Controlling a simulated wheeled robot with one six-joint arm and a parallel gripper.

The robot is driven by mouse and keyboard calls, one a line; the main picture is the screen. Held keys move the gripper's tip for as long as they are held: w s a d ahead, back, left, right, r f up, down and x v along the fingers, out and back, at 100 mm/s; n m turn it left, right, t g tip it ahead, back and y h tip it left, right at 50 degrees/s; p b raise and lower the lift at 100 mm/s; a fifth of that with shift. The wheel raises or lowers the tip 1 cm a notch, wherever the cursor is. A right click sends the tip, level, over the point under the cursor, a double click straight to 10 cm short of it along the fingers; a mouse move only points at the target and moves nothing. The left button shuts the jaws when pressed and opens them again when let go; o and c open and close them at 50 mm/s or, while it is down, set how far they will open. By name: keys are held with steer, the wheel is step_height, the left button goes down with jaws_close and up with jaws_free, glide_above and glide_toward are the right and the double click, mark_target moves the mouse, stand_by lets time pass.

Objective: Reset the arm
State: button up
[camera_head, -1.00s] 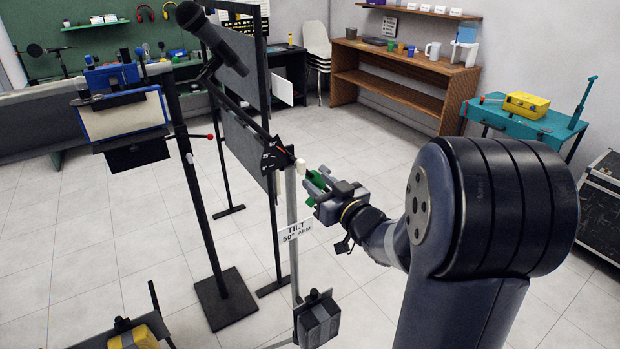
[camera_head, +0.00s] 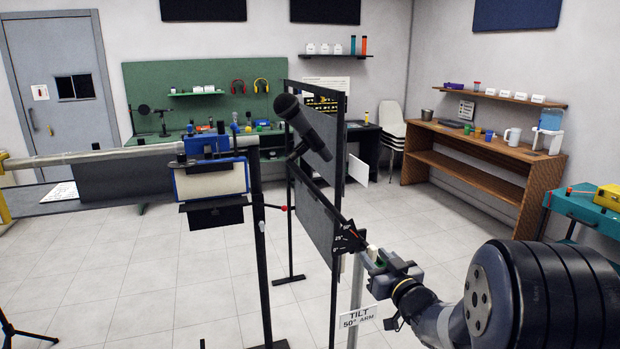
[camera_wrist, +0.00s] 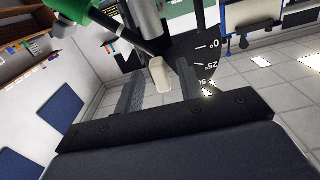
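The microphone (camera_head: 304,127) hangs on a tilted dark boom arm. A black dial plate (camera_head: 346,240) marked in degrees sits at the boom's joint; it also shows in the wrist view (camera_wrist: 200,52). A small white knob (camera_head: 373,250) is beside the dial. A "TILT 50° ARM" sign (camera_head: 358,317) hangs on the post below. My gripper (camera_head: 380,262) is right at the knob. In the wrist view, my gripper's fingers (camera_wrist: 160,90) are apart, with the white knob (camera_wrist: 160,74) between their tips and gaps visible on both sides.
Dark panels (camera_head: 315,212) stand behind the boom. A black stand with a blue-framed box (camera_head: 211,179) is to the left. A wooden bench (camera_head: 470,150) and a teal table (camera_head: 585,208) are at the right. Tiled floor lies open between.

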steer(key=x, duration=0.3)
steer(key=shift+w+a+p, duration=0.15)
steer(key=shift+w+p, duration=0.15)
steer(key=shift+w, duration=0.05)
steer(key=shift+s, duration=0.1)
